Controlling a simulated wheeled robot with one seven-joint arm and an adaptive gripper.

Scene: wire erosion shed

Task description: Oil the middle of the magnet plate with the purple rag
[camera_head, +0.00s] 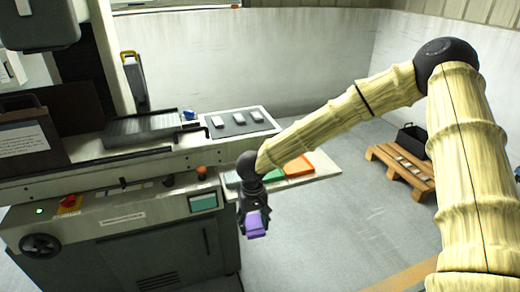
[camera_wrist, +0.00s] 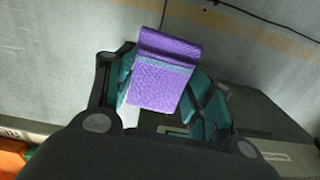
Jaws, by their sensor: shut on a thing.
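The purple rag (camera_head: 255,223) is folded into a small pad and hangs in my gripper (camera_head: 248,205), in front of the machine's right end. In the wrist view the rag (camera_wrist: 165,75) sits between the teal-padded fingers of my gripper (camera_wrist: 172,100), which is shut on it. The magnet plate (camera_head: 142,126) appears to be the dark grey ribbed plate lying flat on the machine bed, left of and beyond my gripper. The rag is well apart from it and lower.
A tray with white blocks (camera_head: 268,122) lies right of the plate, with a small blue item (camera_head: 189,114) between. A ledge with green and orange mats (camera_head: 312,164) juts out behind my gripper. A pallet (camera_head: 398,166) with a black crate stands at right. Floor between is clear.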

